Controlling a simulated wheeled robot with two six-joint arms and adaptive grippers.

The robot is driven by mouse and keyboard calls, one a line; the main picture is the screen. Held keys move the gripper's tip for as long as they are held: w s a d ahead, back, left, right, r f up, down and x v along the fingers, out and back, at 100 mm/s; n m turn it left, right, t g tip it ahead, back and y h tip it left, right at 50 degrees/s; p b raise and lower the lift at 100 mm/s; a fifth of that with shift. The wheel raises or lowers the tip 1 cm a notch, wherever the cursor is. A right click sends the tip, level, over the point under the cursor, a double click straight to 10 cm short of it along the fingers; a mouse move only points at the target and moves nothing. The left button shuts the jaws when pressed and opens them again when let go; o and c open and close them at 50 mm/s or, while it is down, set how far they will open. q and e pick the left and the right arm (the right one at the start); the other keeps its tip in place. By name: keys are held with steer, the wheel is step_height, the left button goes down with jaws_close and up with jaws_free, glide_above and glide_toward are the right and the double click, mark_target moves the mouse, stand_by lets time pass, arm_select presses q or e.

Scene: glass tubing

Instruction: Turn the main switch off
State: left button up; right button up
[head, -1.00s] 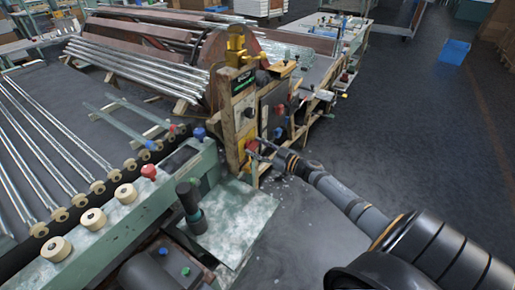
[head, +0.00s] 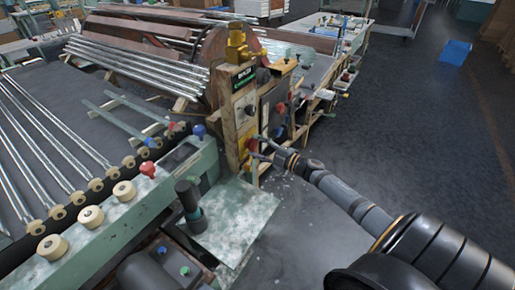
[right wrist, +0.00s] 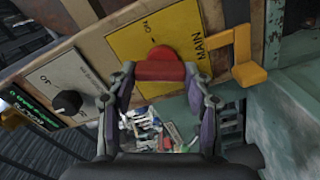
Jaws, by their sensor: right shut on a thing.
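The main switch is a red knob (right wrist: 160,66) on a yellow plate (right wrist: 150,35) marked "MAIN" and "ON" in the right wrist view. In the head view the red knob (head: 252,146) is small, low on the wooden-framed control post. My right gripper (right wrist: 159,72) has one finger on each side of the knob and is shut on it. In the head view this gripper (head: 256,147) reaches the post from the right. The knob's exact pointing angle is hard to tell. My left gripper is not in view.
A yellow bracket (right wrist: 246,62) sticks out beside the plate, close to one finger. A black knob (right wrist: 68,102) sits on a neighbouring pale plate. A green machine bench (head: 120,235) with rollers stands left of the post. The floor to the right (head: 430,120) is mostly clear.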

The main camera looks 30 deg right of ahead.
steer(key=shift+f+n+b, duration=0.15)
steer(key=shift+n+b, duration=0.45)
steer(key=shift+n, duration=1.7)
steer(key=o, duration=1.2)
steer(key=shift+c, duration=0.2)
steer(key=shift+s, duration=0.1)
steer(key=v, duration=1.1)
steer(key=shift+s, duration=0.4)
steer(key=shift+d, duration=0.1)
